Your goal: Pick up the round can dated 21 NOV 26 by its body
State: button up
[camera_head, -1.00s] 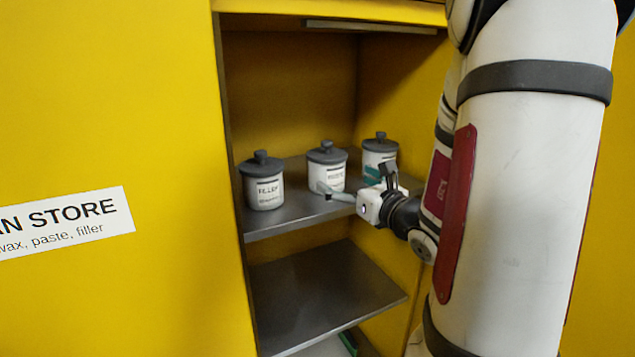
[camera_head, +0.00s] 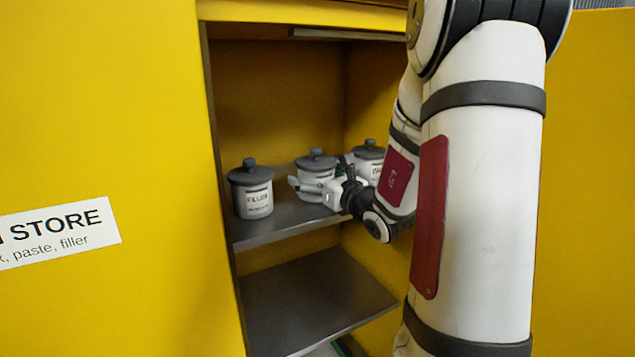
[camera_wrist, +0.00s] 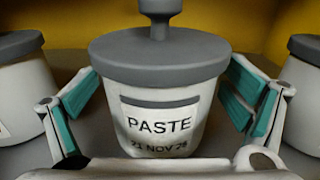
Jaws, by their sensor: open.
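The middle round can (camera_head: 314,177) is white with a dark grey knobbed lid and stands upright on the upper shelf. In the wrist view this can (camera_wrist: 150,128) has a label reading PASTE, with a date like 21 NOV 26; the last digit is blurred. My gripper (camera_head: 322,176) is open, with its teal-padded fingers on the left and right of the can's body, below the lid. In the wrist view a gap shows on each side, and the can's lower edge is hidden behind my gripper's near part.
A can labelled FILLER (camera_head: 257,201) stands to the left on the same shelf (camera_head: 280,226). Another lidded can (camera_head: 368,166) stands to the right, close beside my gripper. The yellow cabinet's side frames the opening on the left. A lower shelf (camera_head: 315,300) looks empty.

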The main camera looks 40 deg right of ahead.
jog(key=shift+c, duration=0.4)
jog(key=c, duration=1.8)
jog(key=shift+r, duration=0.1)
jog(key=shift+c, duration=0.7)
jog(key=shift+r, duration=0.1)
